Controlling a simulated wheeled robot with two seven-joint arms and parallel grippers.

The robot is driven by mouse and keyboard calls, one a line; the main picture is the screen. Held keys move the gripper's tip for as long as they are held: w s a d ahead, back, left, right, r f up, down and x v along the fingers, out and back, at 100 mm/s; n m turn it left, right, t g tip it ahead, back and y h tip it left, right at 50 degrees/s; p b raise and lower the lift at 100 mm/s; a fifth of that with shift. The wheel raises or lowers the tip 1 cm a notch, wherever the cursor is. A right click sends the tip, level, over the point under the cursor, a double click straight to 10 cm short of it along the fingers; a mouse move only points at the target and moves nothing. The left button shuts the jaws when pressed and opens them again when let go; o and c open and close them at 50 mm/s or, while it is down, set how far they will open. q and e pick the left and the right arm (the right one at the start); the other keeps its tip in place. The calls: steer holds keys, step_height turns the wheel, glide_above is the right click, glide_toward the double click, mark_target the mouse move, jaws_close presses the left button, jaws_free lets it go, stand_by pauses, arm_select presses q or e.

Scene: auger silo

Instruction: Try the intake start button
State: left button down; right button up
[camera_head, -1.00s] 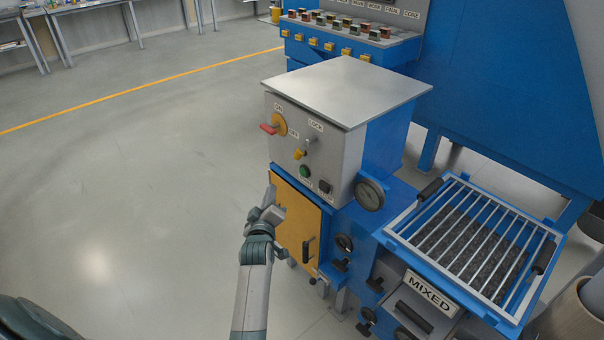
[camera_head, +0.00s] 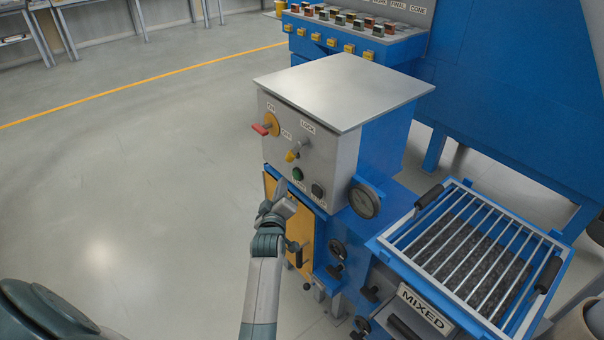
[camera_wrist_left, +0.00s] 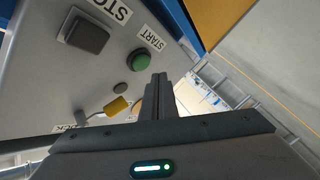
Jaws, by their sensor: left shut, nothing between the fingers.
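The green start button (camera_head: 297,174) is on the grey front panel of the control box (camera_head: 310,160), left of the dark stop button (camera_head: 318,191). In the left wrist view the green button (camera_wrist_left: 139,60) has a START label (camera_wrist_left: 151,37) beside it and shows just beyond my fingertips. The stop button (camera_wrist_left: 88,35) shows at upper left there. My left gripper (camera_head: 279,190) is shut and empty, just below and left of the green button in the head view. It looks close to the panel; I cannot tell that it touches. My right gripper is not in view.
Above the buttons are a red-handled rotary switch (camera_head: 262,129) and a yellow lock part (camera_head: 291,156). A barred hopper (camera_head: 470,245) stands right. The floor to the left is clear.

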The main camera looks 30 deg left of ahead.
mark_target(296, 175)
arm_select(q)
steer(key=shift+w+d, duration=0.25)
steer(key=shift+w, duration=0.3)
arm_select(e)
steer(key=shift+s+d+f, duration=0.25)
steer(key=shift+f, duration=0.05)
arm_select(q)
steer(key=shift+r, duration=0.1)
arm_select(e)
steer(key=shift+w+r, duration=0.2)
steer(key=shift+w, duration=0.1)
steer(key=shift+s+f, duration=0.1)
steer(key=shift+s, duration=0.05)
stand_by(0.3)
arm_select(q)
steer(key=shift+w+d, duration=0.1)
steer(key=shift+w, duration=0.05)
stand_by(0.6)
steer(key=shift+w+d, duration=0.1)
steer(key=shift+w, duration=0.15)
